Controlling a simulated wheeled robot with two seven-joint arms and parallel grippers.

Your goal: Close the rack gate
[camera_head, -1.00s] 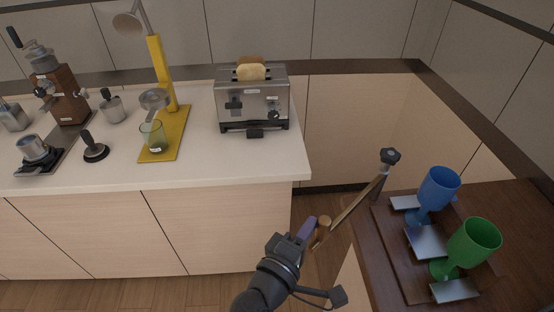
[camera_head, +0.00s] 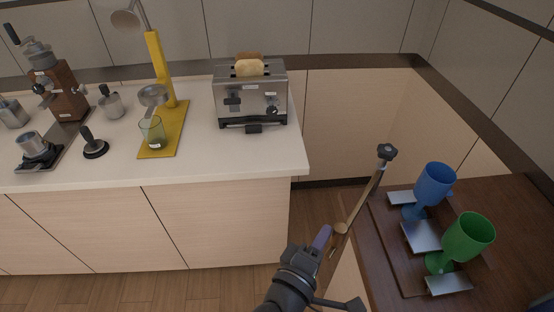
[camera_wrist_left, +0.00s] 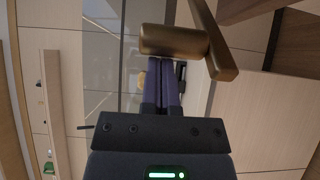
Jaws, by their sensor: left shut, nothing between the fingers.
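The rack gate is a brass bar (camera_head: 361,207) running from a dark knobbed post (camera_head: 387,152) down toward a short round handle (camera_head: 341,228). It stands at an angle off the left side of the dark wooden rack (camera_head: 391,251). My left gripper (camera_head: 322,237) is shut and empty, just left of the handle. In the left wrist view, the closed fingertips (camera_wrist_left: 165,64) lie at the brass handle (camera_wrist_left: 174,41), with the gate bar (camera_wrist_left: 213,40) to its right. I cannot tell whether they touch. My right gripper is not in view.
The white counter (camera_head: 215,161) to the left holds a toaster (camera_head: 250,95), a yellow stand (camera_head: 158,75) and coffee tools. Open floor lies between the counter and the rack.

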